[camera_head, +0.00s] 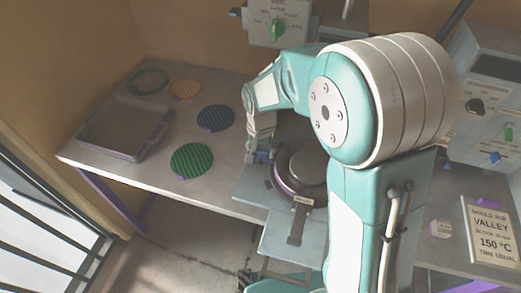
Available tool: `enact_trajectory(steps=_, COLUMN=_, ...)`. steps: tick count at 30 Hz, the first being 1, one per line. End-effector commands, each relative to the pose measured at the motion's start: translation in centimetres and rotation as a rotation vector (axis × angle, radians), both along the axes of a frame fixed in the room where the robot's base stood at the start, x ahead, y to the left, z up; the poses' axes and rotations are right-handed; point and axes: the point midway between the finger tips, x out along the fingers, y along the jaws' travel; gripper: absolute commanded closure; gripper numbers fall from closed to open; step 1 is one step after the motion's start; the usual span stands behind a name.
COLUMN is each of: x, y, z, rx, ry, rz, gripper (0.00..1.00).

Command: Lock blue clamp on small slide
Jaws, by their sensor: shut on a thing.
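My gripper (259,148) points down at the left edge of a grey slide plate (250,190). Its fingers are shut on a small blue part, the blue clamp (264,156), of which only a little shows. The clamp's exact angle is too small to tell. A round dark mould with a purple rim (287,185) sits on the slide, just right of the gripper. My arm hides the right side of the slide and mould.
A green ribbed disc (192,161), a blue disc (216,118), an orange disc (184,88) and a grey tray (112,137) lie on the left bench. A control box (486,115) and a sign reading 150 °C (490,235) stand right. A second box with a green knob (278,28) is behind.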

Motion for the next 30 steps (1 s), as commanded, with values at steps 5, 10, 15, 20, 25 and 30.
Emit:
enact_trajectory(steps=5, x=-0.36, y=0.03, z=-0.32, rx=-0.004, ry=0.012, rz=-0.068, gripper=0.79)
enact_trajectory(steps=10, x=-0.36, y=0.06, z=-0.32, rx=-0.004, ry=0.012, rz=-0.101, gripper=0.79)
enact_trajectory(steps=15, x=-0.34, y=0.07, z=-0.3, rx=-0.003, ry=0.012, rz=-0.111, gripper=0.79)
enact_trajectory(steps=20, x=-0.33, y=0.09, z=-0.28, rx=-0.002, ry=0.011, rz=-0.112, gripper=0.79)
enact_trajectory(steps=25, x=-0.3, y=0.1, z=-0.26, rx=-0.002, ry=0.011, rz=-0.111, gripper=0.14)
enact_trajectory(steps=30, x=-0.19, y=0.1, z=-0.15, rx=-0.001, ry=0.006, rz=-0.11, gripper=0.0)
